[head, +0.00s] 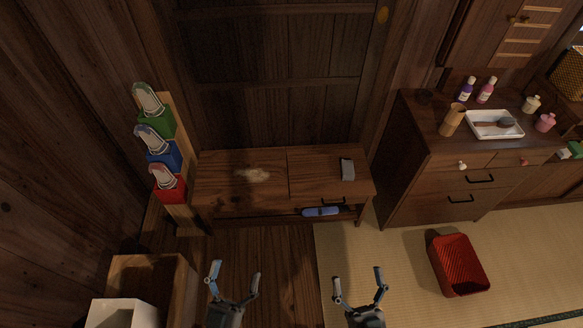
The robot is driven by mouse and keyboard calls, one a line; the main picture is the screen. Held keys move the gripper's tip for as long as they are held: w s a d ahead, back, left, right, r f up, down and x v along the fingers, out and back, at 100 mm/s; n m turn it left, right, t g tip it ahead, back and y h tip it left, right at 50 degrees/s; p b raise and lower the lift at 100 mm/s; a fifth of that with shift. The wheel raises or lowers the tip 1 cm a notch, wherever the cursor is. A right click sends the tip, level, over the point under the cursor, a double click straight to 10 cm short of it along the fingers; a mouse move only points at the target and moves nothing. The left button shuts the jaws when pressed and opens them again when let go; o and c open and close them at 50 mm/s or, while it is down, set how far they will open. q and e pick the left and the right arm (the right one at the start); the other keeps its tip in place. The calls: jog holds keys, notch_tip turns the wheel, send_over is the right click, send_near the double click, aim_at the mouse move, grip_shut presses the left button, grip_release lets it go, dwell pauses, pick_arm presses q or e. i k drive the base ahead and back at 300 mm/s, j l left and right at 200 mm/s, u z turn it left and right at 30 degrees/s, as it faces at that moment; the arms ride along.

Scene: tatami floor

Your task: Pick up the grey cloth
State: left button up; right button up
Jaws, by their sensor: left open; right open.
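A small grey folded piece that looks like the grey cloth (347,169) lies on the right part of a low wooden bench (310,175). My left gripper (235,271) is open and empty at the bottom of the head view, in front of the bench and left of the cloth. My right gripper (359,278) is open and empty, nearer than the bench and below the cloth in the picture. Neither gripper touches the cloth.
A pale patch (253,174) marks the bench top, and a blue item (320,211) lies under it. Coloured holders (163,155) stand at left. A dresser (425,165) with bottles and a white tray (494,124) stands right. A red basket (458,265) sits on the tatami.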

aim_at(347, 166)
jog(key=i+l+u, duration=0.35)
jog(key=i, duration=0.15)
jog(key=i+l+u, duration=0.3)
jog(key=i+l, duration=0.15)
